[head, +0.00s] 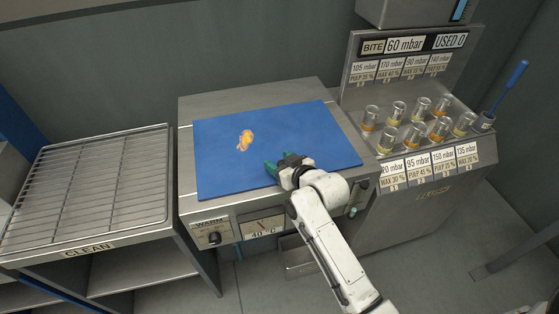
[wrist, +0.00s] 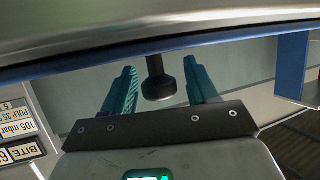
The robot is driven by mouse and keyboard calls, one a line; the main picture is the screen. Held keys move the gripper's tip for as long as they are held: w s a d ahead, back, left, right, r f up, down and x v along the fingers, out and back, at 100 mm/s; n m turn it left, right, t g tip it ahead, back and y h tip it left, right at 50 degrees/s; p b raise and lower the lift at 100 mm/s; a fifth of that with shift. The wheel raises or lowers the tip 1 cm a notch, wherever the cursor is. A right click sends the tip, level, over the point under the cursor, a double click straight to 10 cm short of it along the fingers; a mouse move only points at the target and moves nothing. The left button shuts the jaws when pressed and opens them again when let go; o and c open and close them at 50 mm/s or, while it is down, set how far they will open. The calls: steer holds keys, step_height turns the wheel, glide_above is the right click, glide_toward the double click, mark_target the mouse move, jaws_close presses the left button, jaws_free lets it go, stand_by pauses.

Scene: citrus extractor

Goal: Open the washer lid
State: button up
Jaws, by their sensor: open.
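No separately marked washer lid can be made out. A flat blue panel (head: 232,152) with an orange smear (head: 245,140) covers most of the top of the metal unit labelled WARM (head: 211,224). I cannot tell whether this panel is the lid. My gripper (head: 279,168), with green fingers, is at the panel's near edge, right of its middle. In the wrist view my gripper (wrist: 160,88) is open, with a black knob (wrist: 158,84) on a stem between its fingers. Gaps show on both sides of the knob. In the head view my gripper hides the knob.
A wire rack (head: 95,185) labelled CLEAN stands left of the unit. On the right, a metal stand (head: 362,100) holds several small glasses of juice and a blue-handled brush (head: 510,85). The wall is close behind. Floor is clear at the lower right.

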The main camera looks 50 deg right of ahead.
steer(key=shift+w+f, duration=0.1)
steer(key=shift+w, duration=0.1)
steer(key=shift+c, duration=0.5)
jaws_close()
